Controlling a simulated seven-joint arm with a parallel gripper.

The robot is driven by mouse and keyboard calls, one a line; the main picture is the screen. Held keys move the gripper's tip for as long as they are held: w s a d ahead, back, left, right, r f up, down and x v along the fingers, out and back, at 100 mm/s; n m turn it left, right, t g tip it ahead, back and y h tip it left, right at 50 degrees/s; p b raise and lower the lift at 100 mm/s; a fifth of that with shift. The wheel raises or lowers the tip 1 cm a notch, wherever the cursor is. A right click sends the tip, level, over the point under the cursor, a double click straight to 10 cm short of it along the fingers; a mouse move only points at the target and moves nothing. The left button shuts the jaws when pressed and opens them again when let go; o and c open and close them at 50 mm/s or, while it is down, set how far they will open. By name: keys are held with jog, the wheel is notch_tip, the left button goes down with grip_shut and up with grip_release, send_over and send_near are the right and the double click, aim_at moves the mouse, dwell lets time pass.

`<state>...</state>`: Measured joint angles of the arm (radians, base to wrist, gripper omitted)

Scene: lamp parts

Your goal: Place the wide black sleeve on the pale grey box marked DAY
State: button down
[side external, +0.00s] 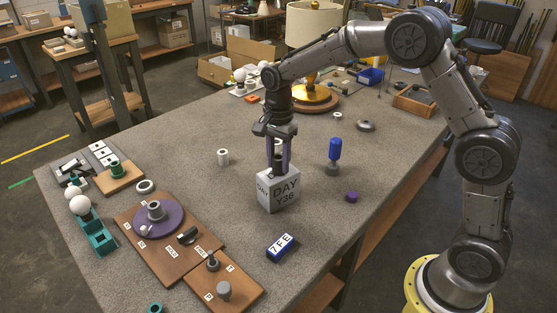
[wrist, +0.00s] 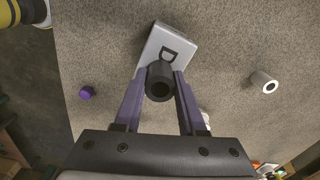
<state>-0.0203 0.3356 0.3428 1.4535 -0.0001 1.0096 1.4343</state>
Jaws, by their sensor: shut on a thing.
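My gripper (side external: 279,160) is shut on the wide black sleeve (side external: 279,158), with one purple finger on each side. The sleeve is upright, and its open bore faces the camera in the wrist view (wrist: 160,88). The pale grey box marked DAY (side external: 284,194) stands on the table directly below. The sleeve's lower end is at the box's top face; I cannot tell whether it touches or is just above. In the wrist view the box (wrist: 178,42) shows behind the sleeve, its top partly hidden.
A white ring-like sleeve (side external: 223,157) stands left of the box, and a blue-topped part (side external: 334,150) stands right. A purple cap (side external: 352,197) and a blue 7FE block (side external: 282,247) lie nearby. Wooden boards with parts (side external: 150,262) fill the front left.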

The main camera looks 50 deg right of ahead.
aim_at(279, 157)
jog(key=shift+f, duration=0.15)
jog(key=shift+c, duration=2.4)
grip_release()
notch_tip(279, 157, up, 12)
jog(key=shift+r, duration=0.25)
jog(key=s+r+n+t, duration=0.2)
jog(key=s+r+n, duration=0.3)
jog(key=s, duration=0.4)
jog(key=s+f+n+t, duration=0.1)
jog(key=s+n, duration=0.4)
jog(key=s, duration=0.5)
jog(key=s+f+n+t, duration=0.2)
jog(key=s+f+n, duration=0.2)
jog(key=s, duration=0.6)
jog(key=shift+s+d+n+t, duration=0.3)
jog(key=shift+d+n, duration=0.15)
jog(key=shift+n, duration=0.65)
